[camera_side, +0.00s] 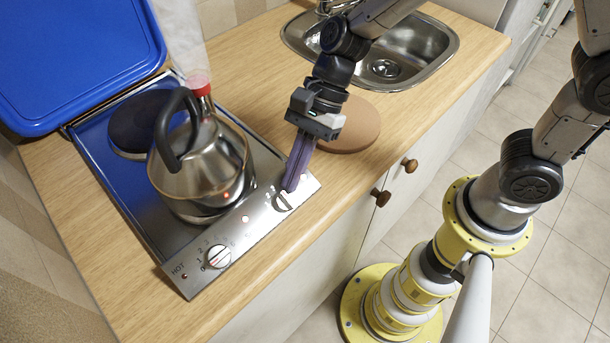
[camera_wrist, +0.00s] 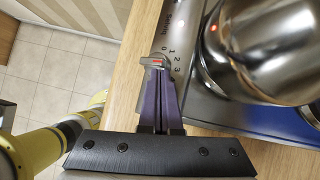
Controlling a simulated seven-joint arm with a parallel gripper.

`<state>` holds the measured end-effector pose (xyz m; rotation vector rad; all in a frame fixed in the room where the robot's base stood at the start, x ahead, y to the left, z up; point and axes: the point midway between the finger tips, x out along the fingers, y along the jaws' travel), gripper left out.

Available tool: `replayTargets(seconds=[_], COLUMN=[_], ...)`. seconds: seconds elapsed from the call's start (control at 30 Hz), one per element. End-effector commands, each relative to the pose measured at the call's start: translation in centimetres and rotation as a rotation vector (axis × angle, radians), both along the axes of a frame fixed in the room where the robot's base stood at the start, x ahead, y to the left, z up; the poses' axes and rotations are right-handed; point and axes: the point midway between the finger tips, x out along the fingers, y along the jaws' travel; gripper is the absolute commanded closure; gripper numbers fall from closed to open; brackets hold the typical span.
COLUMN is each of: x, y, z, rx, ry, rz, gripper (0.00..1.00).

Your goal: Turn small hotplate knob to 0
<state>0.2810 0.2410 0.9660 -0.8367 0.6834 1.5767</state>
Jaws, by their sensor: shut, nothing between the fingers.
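A hob control panel holds two round metal knobs. In the side view, my gripper (camera_side: 289,187) points down with its purple fingers together at the right knob (camera_side: 283,201). In the wrist view, my gripper (camera_wrist: 158,72) has its fingertips at the edge of this knob (camera_wrist: 153,62), seeming to touch it. A red mark shows on its grip bar, which lies nearly crosswise, roughly toward the 2 of the printed scale 0 to 3; the exact setting is unclear. The other knob (camera_side: 219,256) stands apart at the lower left. Which knob serves the small hotplate is not readable.
A steel kettle (camera_side: 200,165) with a black handle stands on the near hotplate, steam rising. The rear hotplate (camera_side: 140,122) is bare. A blue lid (camera_side: 75,55) stands open behind. A round board (camera_side: 350,125) and sink (camera_side: 385,65) lie right.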

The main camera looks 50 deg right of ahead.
Motion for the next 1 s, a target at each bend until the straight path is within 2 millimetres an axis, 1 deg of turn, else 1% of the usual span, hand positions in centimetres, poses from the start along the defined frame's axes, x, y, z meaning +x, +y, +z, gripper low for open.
replayTargets(seconds=[0.4,1.0], x=[0.7,1.2], y=[1.1,2.5], z=[0.4,0.6], rx=[-0.155,-0.346], ry=[-0.002,-0.003], rz=[0.275,0.610], gripper=[1.00,1.00])
